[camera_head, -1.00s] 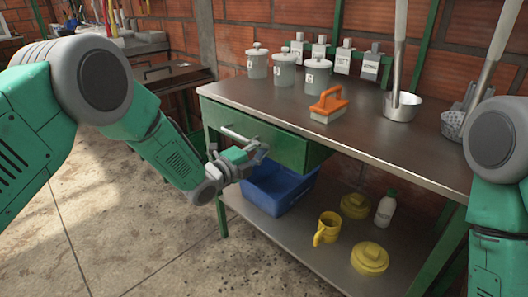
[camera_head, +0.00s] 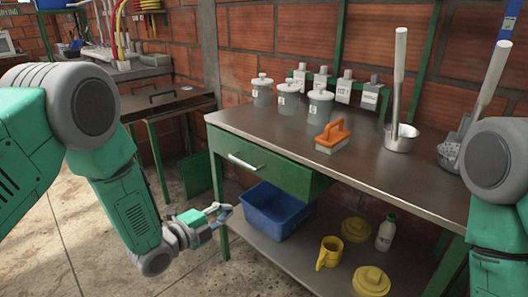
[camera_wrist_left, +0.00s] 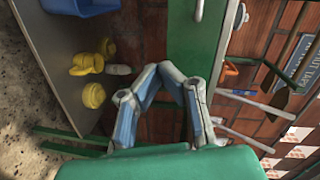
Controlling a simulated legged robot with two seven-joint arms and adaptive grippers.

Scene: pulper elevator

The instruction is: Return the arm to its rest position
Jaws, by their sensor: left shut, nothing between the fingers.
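My left arm comes in from the left in the head view. Its gripper (camera_head: 224,212) hangs below and left of the green drawer (camera_head: 272,171), apart from the drawer's pale handle (camera_head: 243,161). The gripper is shut and empty; in the left wrist view the fingertips (camera_wrist_left: 172,70) come together with nothing between them. The drawer juts out a little from under the tabletop. My right arm (camera_head: 498,200) shows at the right edge with its elbow bent, and its gripper is out of view.
The metal workbench (camera_head: 290,135) holds several lidded jars, bottles, an orange brush (camera_head: 333,137) and a metal ladle (camera_head: 401,137). The lower shelf holds a blue bin (camera_head: 277,211), close right of the gripper, and a yellow mug (camera_head: 329,253). Floor at left is open.

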